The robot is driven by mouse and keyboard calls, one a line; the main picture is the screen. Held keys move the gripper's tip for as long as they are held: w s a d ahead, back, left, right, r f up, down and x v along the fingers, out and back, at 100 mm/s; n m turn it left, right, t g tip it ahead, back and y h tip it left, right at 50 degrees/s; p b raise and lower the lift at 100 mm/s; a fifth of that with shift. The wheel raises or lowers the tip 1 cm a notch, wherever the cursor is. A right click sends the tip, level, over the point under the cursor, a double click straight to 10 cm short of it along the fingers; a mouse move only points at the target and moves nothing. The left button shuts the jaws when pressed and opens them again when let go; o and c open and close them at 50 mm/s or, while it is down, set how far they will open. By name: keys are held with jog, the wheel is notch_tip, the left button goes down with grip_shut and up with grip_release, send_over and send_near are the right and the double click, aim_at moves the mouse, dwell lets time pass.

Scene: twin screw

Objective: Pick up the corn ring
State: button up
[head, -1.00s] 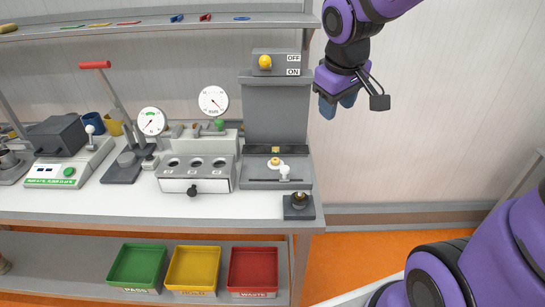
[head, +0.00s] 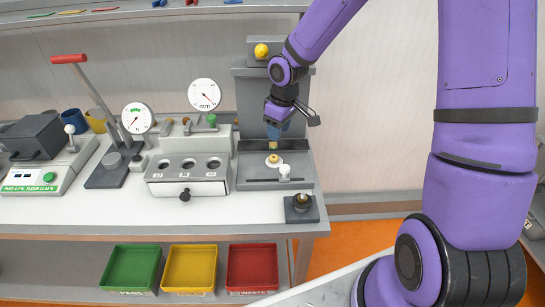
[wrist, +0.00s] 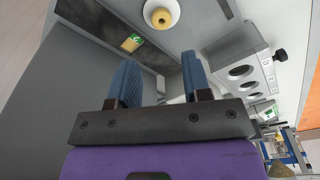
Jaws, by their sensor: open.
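A small yellow ring (head: 273,159), which looks like the corn ring, sits on a white disc on the grey machine's bed (head: 248,184). In the wrist view the ring (wrist: 161,17) shows its hole, at the top of the picture beyond the fingers. My gripper (head: 278,131) hangs over the back of that machine, above and behind the ring. In the wrist view its blue fingers (wrist: 157,72) are apart, with nothing between them.
A white knob (head: 285,171) stands in front. The machine's tall grey back panel (head: 256,100) is close to my gripper. A three-hole block (head: 190,174) stands at left.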

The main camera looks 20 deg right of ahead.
aim_at(274, 157)
jog(key=f, duration=0.6)
jog(key=w+a+f, duration=0.1)
jog(key=f, duration=0.3)
jog(key=shift+c, duration=0.2)
jog(key=c, duration=0.4)
jog(key=shift+c, duration=0.2)
